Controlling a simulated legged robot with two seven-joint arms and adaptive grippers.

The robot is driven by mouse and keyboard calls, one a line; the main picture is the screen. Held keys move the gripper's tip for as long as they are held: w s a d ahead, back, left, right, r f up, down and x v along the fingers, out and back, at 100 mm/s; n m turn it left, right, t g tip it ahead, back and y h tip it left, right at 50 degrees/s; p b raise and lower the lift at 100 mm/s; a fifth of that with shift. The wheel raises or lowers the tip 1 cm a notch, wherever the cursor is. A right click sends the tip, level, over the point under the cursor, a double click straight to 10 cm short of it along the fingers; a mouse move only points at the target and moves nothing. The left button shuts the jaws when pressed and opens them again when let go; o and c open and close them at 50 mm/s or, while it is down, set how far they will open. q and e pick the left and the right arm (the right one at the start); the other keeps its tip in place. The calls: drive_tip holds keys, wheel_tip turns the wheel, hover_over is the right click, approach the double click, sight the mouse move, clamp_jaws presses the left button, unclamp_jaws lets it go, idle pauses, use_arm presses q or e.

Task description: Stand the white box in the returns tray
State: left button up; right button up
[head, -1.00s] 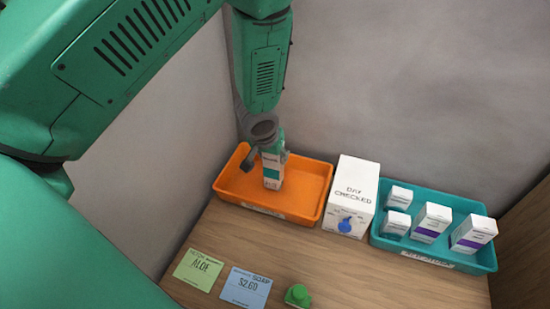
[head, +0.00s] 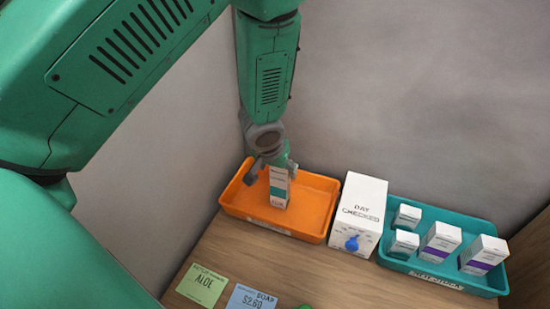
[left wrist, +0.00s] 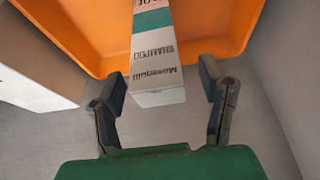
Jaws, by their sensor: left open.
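The orange tray also fills the top of the left wrist view (left wrist: 215,25). Its front label is too small to read. My left gripper (head: 272,167) is above the box at its top end. In the left wrist view the two fingers of this gripper (left wrist: 161,84) are spread, one on each side of the box's near end, with gaps visible. My right gripper is not in view.
A white carton (head: 358,215) with a blue mark stands right of the orange tray. Beyond it a teal tray (head: 455,277) holds several small white boxes. A green card (head: 202,285) and a blue card (head: 247,300) lie in front. Walls close in behind and left.

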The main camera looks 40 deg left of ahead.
use_arm(q)
drive_tip(key=d+v, duration=0.1)
drive_tip(key=v, duration=0.7)
drive_tip(key=s+f+m+g, duration=0.1)
drive_tip(key=s+f, duration=0.5)
drive_tip(key=s, duration=0.2)
drive_tip(key=s+d+f+m+g, duration=0.1)
drive_tip(key=s+f, duration=0.6)
drive_tip(key=s, duration=0.2)
drive_tip(key=s+d+f+m+g+h, duration=0.1)
drive_tip(key=s+f, duration=0.5)
drive_tip(key=s, duration=0.2)
drive_tip(key=shift+s+d+f+g, duration=0.25)
drive_tip(key=shift+s+f+g, duration=0.1)
drive_tip(key=shift+f+g, duration=0.05)
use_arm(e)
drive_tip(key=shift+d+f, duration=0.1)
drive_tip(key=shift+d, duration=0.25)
use_arm(q)
drive_tip(key=shift+w, duration=0.1)
drive_tip(key=shift+a, duration=0.15)
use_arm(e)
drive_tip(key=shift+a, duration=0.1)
